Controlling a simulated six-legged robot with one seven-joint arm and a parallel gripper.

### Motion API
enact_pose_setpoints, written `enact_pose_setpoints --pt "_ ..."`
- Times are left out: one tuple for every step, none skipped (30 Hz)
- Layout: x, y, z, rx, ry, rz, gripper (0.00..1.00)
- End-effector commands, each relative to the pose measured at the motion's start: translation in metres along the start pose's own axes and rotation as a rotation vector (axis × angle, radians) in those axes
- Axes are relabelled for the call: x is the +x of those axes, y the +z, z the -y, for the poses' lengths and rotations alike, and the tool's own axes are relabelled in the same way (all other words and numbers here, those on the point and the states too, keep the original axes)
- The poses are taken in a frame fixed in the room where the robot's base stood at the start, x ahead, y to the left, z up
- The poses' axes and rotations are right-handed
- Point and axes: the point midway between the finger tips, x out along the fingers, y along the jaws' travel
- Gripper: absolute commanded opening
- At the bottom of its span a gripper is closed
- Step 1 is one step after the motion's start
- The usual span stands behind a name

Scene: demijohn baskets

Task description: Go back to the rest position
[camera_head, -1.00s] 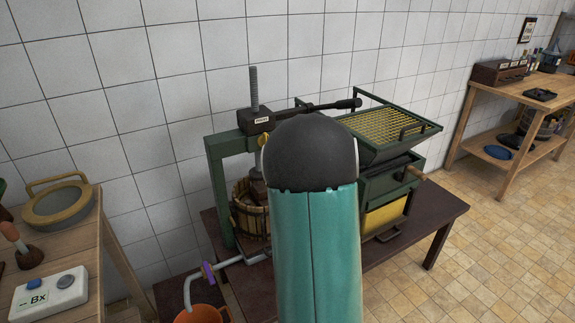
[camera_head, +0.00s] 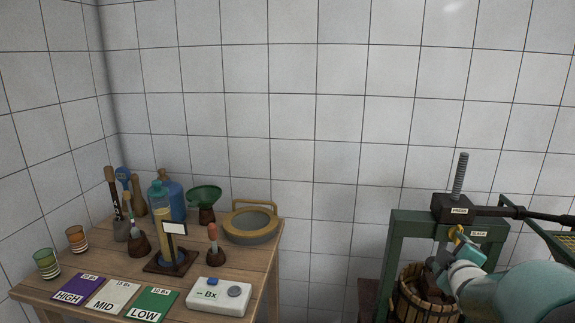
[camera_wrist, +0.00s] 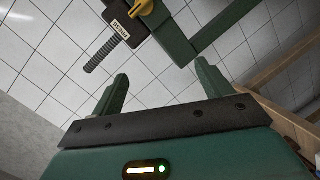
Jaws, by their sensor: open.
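My gripper (camera_wrist: 162,85) shows in the wrist view with its two green fingers spread apart and nothing between them. Past the fingers, the wrist view looks toward the green press frame (camera_wrist: 178,40), with its threaded screw (camera_wrist: 103,54) and yellow knob (camera_wrist: 147,14). In the head view my teal arm reaches in from the lower right, in front of the press (camera_head: 400,235).
A wooden table (camera_head: 262,262) at left holds a white meter (camera_head: 219,296), a sieve (camera_head: 250,222), a green funnel (camera_head: 205,198), HIGH (camera_head: 78,288), MID and LOW cards, bottles and striped cups. A gap separates table and press. A tiled wall stands behind.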

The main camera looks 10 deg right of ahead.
Motion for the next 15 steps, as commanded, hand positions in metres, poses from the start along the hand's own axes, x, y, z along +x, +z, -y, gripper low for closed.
enact_pose_setpoints --pt "-0.014 -0.019 0.002 0.067 -0.032 0.013 0.78" --pt "-0.022 -0.028 0.006 0.111 -0.057 0.028 0.78" --pt "-0.033 -0.039 0.012 0.168 -0.093 0.049 0.78" --pt "-0.043 -0.048 0.017 0.211 -0.12 0.065 0.78" --pt "-0.052 -0.055 0.021 0.253 -0.147 0.081 0.78" --pt "-0.066 -0.066 0.029 0.306 -0.186 0.102 0.78" --pt "-0.077 -0.073 0.035 0.346 -0.214 0.12 0.78" --pt "-0.089 -0.081 0.041 0.385 -0.244 0.137 0.78" --pt "-0.105 -0.09 0.05 0.433 -0.285 0.161 0.78" --pt "-0.118 -0.096 0.057 0.469 -0.316 0.181 0.78" --pt "-0.131 -0.102 0.064 0.504 -0.348 0.201 0.78" --pt "-0.149 -0.11 0.074 0.547 -0.39 0.228 0.78" --pt "-0.163 -0.115 0.081 0.578 -0.422 0.25 0.78" --pt "-0.178 -0.12 0.089 0.607 -0.455 0.273 0.78" --pt "-0.198 -0.125 0.099 0.644 -0.497 0.304 0.78"
